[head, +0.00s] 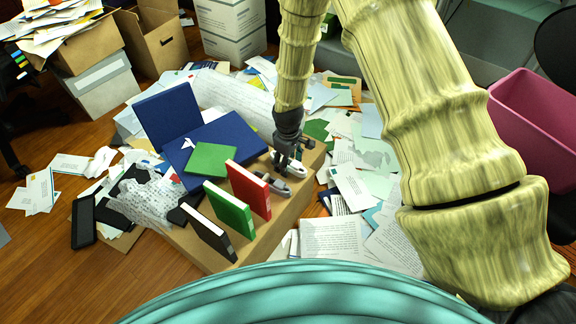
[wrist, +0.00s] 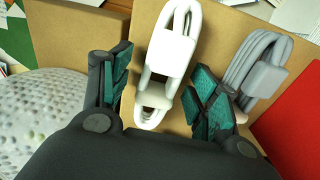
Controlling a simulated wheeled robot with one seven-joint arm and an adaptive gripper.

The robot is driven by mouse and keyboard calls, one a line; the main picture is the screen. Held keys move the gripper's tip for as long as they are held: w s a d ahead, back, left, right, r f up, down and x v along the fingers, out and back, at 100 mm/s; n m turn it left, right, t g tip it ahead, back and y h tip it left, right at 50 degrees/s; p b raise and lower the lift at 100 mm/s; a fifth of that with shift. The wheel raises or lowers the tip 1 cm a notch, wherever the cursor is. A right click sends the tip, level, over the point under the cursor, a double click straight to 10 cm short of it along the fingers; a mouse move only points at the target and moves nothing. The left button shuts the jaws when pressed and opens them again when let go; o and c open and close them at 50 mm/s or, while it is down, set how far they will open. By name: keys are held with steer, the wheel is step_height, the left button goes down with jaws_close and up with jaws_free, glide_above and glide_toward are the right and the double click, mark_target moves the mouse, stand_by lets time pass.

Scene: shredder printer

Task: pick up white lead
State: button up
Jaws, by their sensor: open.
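The white lead (wrist: 170,60) is a coiled white cable bundled by a band. It lies on the cardboard box top, between the two fingers of my gripper (wrist: 163,85) in the wrist view. The fingers are open, one to each side of the lead, with visible gaps. In the head view my gripper (head: 287,158) points down at the box's right end, and the white lead (head: 294,168) shows partly beside it.
A grey coiled cable (wrist: 258,68) lies just right of the right finger. The cardboard box (head: 290,217) also bears red (head: 248,190), green (head: 230,212) and black (head: 208,235) upright books. A pale dimpled object (wrist: 45,115) is at the left. Papers litter the floor.

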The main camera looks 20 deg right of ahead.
steer(key=shift+c, duration=0.2)
steer(key=c, duration=1.1)
steer(key=shift+c, duration=0.2)
